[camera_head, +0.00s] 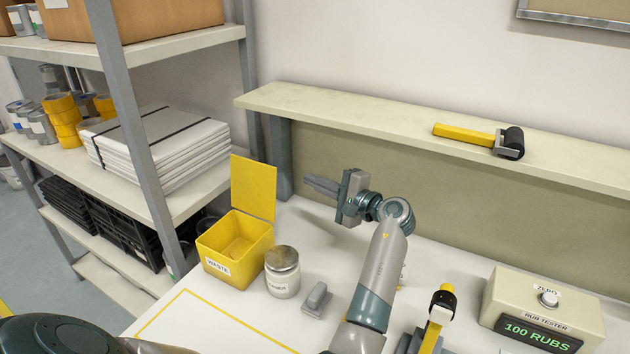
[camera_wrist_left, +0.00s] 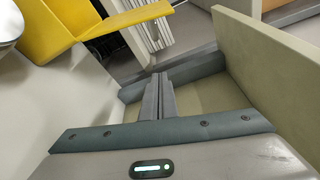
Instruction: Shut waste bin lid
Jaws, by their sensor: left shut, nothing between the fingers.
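The yellow waste bin (camera_head: 222,256), labelled WASTE, stands on the white table near its back left. Its square yellow lid (camera_head: 253,188) stands upright at the bin's back edge, so the bin is open. My left gripper (camera_head: 306,182) is to the right of the lid, apart from it, fingers shut and pointing left. In the left wrist view the shut fingertips (camera_wrist_left: 159,76) hold nothing; the bin (camera_wrist_left: 42,28) and lid (camera_wrist_left: 125,20) show at the upper left. My right gripper is not in view.
A lidded jar (camera_head: 283,275) stands close to the bin's right side, with a small grey block (camera_head: 316,300) beside it. A shelf rack (camera_head: 140,120) is at left. A raised ledge (camera_head: 360,118) runs behind the table. A rub tester (camera_head: 543,310) is at right.

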